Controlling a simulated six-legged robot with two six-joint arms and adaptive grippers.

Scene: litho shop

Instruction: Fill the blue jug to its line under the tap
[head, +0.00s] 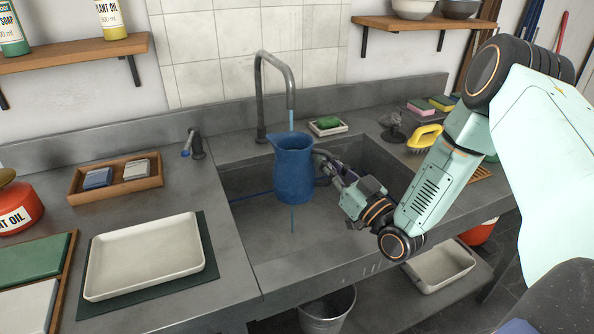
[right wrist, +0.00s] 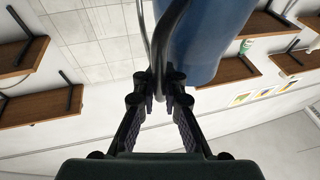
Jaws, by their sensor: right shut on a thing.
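The blue jug (head: 293,172) hangs upright over the sink (head: 262,262), below the spout of the grey tap (head: 275,58). A thin blue stream of water (head: 291,119) runs from the spout down to the jug's mouth. A blue streak also shows below the jug; I cannot tell whether it is water or a reflection. My right gripper (head: 328,168) is shut on the jug's handle at its right side. The right wrist view shows the fingers (right wrist: 166,88) closed on the dark handle beside the jug (right wrist: 212,35). The fill line and water level are hidden. My left gripper is out of view.
A white tray (head: 145,257) lies on a mat left of the sink. Behind it stands a wooden box (head: 116,179) with two blocks. A tap lever (head: 193,145) stands near the sink's left rim. A green sponge (head: 328,122) sits behind the sink. A bucket (head: 327,312) stands below.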

